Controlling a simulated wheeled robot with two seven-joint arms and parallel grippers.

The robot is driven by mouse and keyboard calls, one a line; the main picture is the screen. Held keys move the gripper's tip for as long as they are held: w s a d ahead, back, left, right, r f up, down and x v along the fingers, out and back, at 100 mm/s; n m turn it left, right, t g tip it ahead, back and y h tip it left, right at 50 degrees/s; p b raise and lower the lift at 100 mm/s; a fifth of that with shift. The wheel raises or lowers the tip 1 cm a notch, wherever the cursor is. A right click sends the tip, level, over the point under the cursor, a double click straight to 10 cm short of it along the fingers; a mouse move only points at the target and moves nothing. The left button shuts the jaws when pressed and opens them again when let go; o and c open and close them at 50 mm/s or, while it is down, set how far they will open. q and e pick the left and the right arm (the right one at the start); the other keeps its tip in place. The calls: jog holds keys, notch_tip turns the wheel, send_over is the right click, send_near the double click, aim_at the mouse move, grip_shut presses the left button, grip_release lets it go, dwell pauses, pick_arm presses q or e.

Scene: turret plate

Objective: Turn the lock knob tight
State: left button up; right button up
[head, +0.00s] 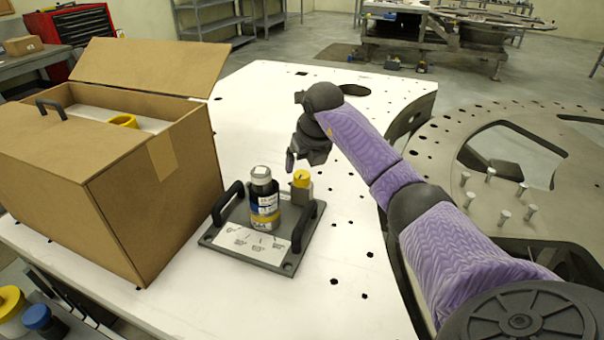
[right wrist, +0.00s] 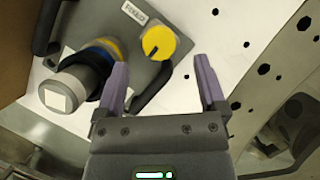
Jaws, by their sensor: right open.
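The lock knob (head: 302,179) is a yellow cap on a grey post, on a dark grey plate (head: 208,238) with two black handles. In the right wrist view the knob (right wrist: 158,43) is a yellow disc with a dark line across it. My right gripper (head: 298,160) is above and behind the knob in the head view. In the right wrist view the right gripper (right wrist: 160,80) is open, with nothing between its purple fingers, and the knob lies beyond the fingertips. A dark bottle (head: 264,200) with a pale cap stands on the plate beside the knob. My left gripper does not show.
A large open cardboard box (head: 150,195) stands left of the plate on the white table (head: 260,110). A round metal turret plate (head: 450,150) with several pegs lies to the right. The white table behind the grey plate is mostly clear.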

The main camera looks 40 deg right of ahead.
aim_at(302, 174)
jog(key=x, duration=0.4)
jog(key=shift+w+f+b, duration=0.1)
jog(key=shift+f+b, duration=0.05)
jog(key=shift+b, duration=0.2)
